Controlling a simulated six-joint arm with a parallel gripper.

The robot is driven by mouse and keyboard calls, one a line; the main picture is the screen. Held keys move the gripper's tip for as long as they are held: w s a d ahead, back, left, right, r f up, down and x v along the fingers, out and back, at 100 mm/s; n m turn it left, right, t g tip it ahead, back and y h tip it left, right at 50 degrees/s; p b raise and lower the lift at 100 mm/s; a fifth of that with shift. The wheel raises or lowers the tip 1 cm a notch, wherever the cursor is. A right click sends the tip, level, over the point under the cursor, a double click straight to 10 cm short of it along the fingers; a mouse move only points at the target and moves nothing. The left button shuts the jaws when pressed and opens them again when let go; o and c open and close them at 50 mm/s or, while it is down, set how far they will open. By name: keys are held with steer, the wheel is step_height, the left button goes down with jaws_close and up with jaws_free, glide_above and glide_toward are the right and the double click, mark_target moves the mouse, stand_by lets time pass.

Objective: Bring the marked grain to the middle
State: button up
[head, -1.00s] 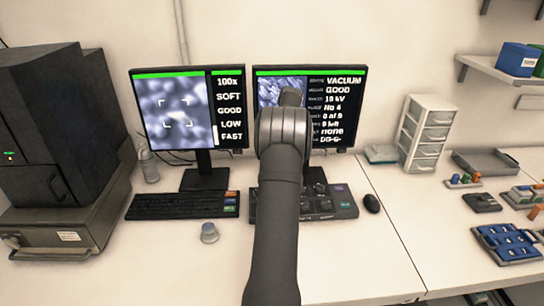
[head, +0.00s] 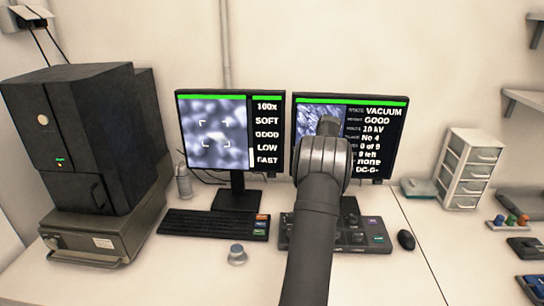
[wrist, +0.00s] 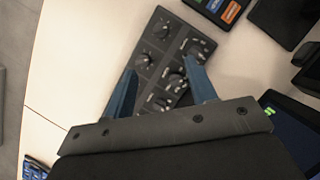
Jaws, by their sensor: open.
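The left monitor (head: 282,140) shows a blurred grey image with bright blobs. White corner brackets frame a bright patch (head: 224,138) near its middle; which grain is marked cannot be told. Text beside it reads 100x, SOFT, GOOD, LOW, FAST. The right monitor (head: 385,150) shows a small picture and lines including VACUUM and 10 kV, partly hidden by my arm. The control panel (head: 372,232) lies below it. In the wrist view my open, empty gripper (wrist: 160,75) has its blue fingers apart over the knobbed panel (wrist: 166,52). Contact with a knob cannot be told.
A keyboard (head: 200,224) and a small round knob-like object (head: 237,255) lie left of the panel, a mouse (head: 406,240) right. The dark microscope cabinet (head: 95,130) stands left, drawers (head: 470,165) right. The front desk strip is mostly clear.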

steer(key=s+d+t+h, duration=0.3)
steer(key=s, duration=0.2)
step_height(320, 180, down, 16)
steer(key=shift+f, duration=0.2)
stand_by(0.4)
steer(key=shift+c, duration=0.4)
steer(key=c, duration=0.9)
steer(key=shift+n, duration=1.3)
steer(key=o, duration=1)
